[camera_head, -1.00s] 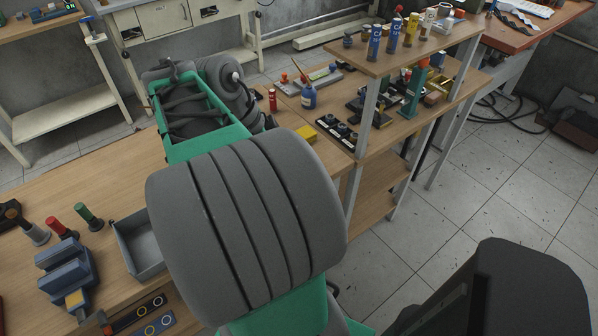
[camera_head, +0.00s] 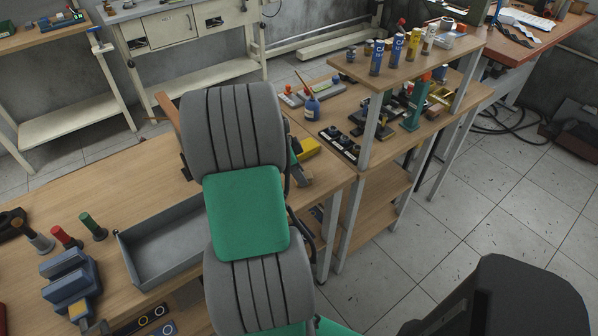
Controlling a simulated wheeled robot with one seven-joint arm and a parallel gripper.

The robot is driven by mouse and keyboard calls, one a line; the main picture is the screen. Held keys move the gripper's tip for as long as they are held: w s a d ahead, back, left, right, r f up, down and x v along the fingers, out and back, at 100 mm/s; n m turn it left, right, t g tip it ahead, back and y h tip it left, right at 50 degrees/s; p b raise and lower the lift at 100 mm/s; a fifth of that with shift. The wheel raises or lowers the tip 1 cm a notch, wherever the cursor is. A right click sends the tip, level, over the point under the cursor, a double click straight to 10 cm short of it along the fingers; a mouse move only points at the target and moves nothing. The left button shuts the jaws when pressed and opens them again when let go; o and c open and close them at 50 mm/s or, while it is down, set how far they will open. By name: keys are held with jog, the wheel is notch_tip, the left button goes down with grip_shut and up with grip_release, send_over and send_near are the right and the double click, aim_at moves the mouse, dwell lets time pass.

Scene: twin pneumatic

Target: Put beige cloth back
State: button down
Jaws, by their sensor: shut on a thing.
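My arm fills the middle of the head view and its end is hidden behind its own upper link. My gripper and whatever it holds cannot be seen. No beige cloth can be made out. A narrow brown strip (camera_head: 168,112) shows just left of the arm's upper part; I cannot tell what it is. An open grey tray (camera_head: 131,262) stands on the wooden table (camera_head: 100,185) left of my arm. The part of it that shows is empty, and its right end is hidden by the arm.
Red and green-handled tools (camera_head: 92,228) and a blue vise (camera_head: 70,285) stand left of the tray. A yellow block (camera_head: 308,148) lies right of the arm. A raised shelf (camera_head: 415,62) carries spray cans and bottles.

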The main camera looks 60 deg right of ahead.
jog(key=shift+f, duration=0.1)
jog(key=c, duration=1)
grip_release()
jog(key=shift+c, duration=0.2)
jog(key=v, duration=1.2)
jog(key=w+a+r+n+t, duration=0.1)
jog(key=w+a+n+t, duration=0.1)
jog(key=w+a+n, duration=0.4)
jog(key=w+a+r+n+t, duration=0.1)
jog(key=w+a+n+t, duration=0.15)
jog(key=a+n, duration=0.45)
jog(key=a+f+n+t+y, duration=0.2)
jog(key=a+n, duration=1.3)
jog(key=a, duration=1.1)
jog(key=shift+s+a+f+y+p, duration=0.3)
jog(key=shift+a+f+y, duration=0.15)
jog(key=shift+f, duration=0.25)
